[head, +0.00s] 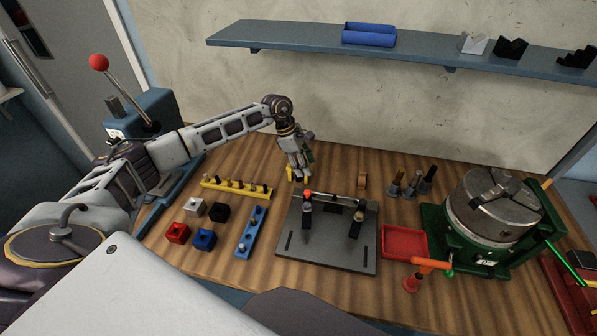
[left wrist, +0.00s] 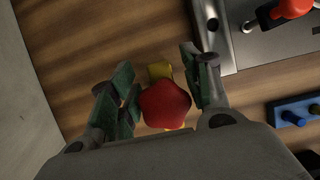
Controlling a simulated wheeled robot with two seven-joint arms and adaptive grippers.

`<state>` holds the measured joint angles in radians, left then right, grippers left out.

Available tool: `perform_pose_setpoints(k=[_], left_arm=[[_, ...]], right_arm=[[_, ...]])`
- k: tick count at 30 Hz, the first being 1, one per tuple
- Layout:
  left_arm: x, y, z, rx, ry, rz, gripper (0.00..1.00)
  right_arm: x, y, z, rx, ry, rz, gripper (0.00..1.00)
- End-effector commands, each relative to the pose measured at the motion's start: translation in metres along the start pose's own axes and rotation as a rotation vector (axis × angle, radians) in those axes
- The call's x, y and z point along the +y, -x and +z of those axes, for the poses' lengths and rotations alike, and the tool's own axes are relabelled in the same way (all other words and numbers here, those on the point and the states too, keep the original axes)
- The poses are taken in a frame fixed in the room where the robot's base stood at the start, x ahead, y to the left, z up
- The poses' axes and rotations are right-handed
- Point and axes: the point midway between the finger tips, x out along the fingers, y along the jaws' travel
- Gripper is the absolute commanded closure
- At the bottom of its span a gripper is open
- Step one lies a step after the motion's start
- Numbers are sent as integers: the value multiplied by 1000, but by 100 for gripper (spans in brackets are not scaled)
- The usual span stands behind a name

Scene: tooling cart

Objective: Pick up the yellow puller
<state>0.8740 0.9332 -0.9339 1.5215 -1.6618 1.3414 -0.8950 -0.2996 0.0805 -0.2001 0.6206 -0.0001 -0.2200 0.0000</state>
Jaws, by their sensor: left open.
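The yellow puller stands on the wooden bench behind the grey fixture plate, and its yellow feet (head: 291,178) show below my left gripper (head: 299,165). In the left wrist view its red star-shaped knob (left wrist: 165,104) faces the camera, with yellow parts (left wrist: 160,70) showing beyond it. My left gripper (left wrist: 160,98) is open, with its green-padded fingers on either side of the knob. The left finger looks apart from the knob. The right finger is close to it, and I cannot tell if it touches. My right gripper is not in view.
The grey fixture plate (head: 296,247) with upright clamps is close in front. A yellow pin rail (head: 225,186) and a blue rail (head: 247,245) lie left, near small coloured blocks. A red tray (head: 404,256) and a green-based chuck (head: 490,215) stand right.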

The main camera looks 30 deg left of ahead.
Motion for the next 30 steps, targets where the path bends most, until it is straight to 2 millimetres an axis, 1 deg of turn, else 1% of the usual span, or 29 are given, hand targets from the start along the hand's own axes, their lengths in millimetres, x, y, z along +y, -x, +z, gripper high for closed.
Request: perform_pose_setpoints(k=[1, 3, 9, 24, 26, 30], left_arm=[[0, -4, 0, 0, 1, -3, 52], [0, -12, 0, -1, 1, -2, 52], [0, -29, 0, -1, 0, 0, 52], [1, -31, -1, -1, 0, 1, 52], [1, -31, -1, -1, 0, 1, 58], [1, -31, 0, -1, 0, 1, 76]], right_arm=[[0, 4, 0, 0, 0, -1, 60], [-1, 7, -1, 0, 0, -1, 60], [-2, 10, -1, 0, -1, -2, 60], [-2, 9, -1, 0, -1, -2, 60], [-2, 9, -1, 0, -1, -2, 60], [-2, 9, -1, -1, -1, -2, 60]])
